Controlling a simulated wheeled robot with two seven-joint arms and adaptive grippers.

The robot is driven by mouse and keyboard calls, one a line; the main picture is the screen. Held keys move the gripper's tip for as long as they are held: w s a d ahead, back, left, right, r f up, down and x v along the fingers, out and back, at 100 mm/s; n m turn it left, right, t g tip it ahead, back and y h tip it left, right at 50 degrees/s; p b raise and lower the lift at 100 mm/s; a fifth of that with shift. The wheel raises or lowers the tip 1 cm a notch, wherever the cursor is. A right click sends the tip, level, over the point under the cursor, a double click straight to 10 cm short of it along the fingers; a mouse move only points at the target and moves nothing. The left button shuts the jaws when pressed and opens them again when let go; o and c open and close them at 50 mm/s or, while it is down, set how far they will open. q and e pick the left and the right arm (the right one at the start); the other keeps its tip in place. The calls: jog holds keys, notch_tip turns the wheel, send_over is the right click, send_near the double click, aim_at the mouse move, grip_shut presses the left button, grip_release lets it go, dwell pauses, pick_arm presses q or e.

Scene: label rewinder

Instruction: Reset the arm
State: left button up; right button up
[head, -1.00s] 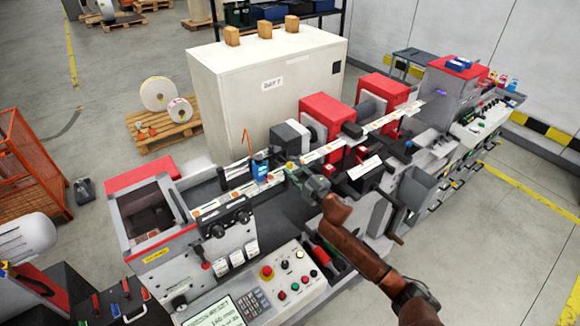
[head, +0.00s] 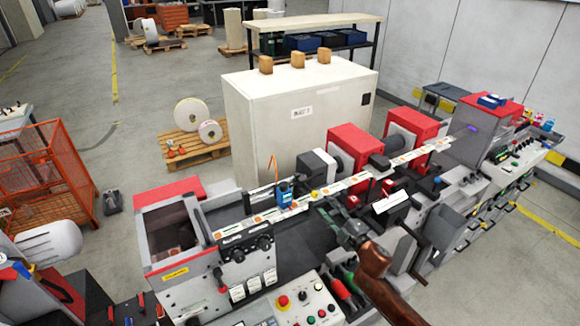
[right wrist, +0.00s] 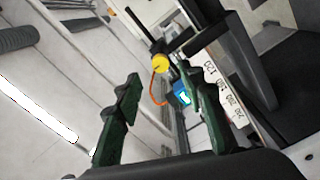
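My right arm comes in from the bottom right of the head view. Its gripper (head: 342,222) is above the label rewinder's dark deck, on the near side of the label strip (head: 345,184). In the right wrist view the two dark green fingers of the right gripper (right wrist: 160,108) stand apart, with nothing held between them. A yellow knob (right wrist: 160,62) and a blue sensor (right wrist: 182,97) show beyond the fingers, apart from them as far as I can tell. The blue sensor (head: 284,195) also sits over the strip in the head view. My left gripper is not in view.
The control panel (head: 308,304) with buttons is at the front. Red-faced units (head: 350,150) stand behind the strip. A white cabinet (head: 290,110) is behind the machine. An orange cage (head: 45,180) stands at left, with open floor beyond it.

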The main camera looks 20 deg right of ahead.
jog(key=s+f+m+g+h, duration=0.35)
jog(key=s+f+m, duration=0.35)
jog(key=f, duration=0.4)
jog(key=s+a+f+m+g, duration=0.25)
jog(key=s+f+g, duration=0.2)
jog(key=s, duration=0.75)
jog(key=s+a+f+m+g, duration=0.1)
jog(key=s+f+m+g, duration=0.3)
jog(key=s, duration=0.7)
jog(key=s+a+f+m+g, duration=0.2)
jog(key=s+f, duration=0.4)
jog(key=s, duration=0.6)
notch_tip(320, 180, down, 39)
jog(key=s+a+n+g+b, duration=0.1)
jog(key=b, duration=1)
jog(key=s+f+g+b, duration=0.1)
jog(key=s+f+b, duration=0.3)
jog(key=s+f, duration=0.6)
jog(key=s+f+b, duration=0.5)
jog(key=s+f, duration=0.5)
jog(key=f, duration=0.9)
jog(key=shift+s+a+n+g, duration=0.15)
jog(key=shift+s+n+g, duration=0.05)
jog(key=shift+n+g, duration=0.2)
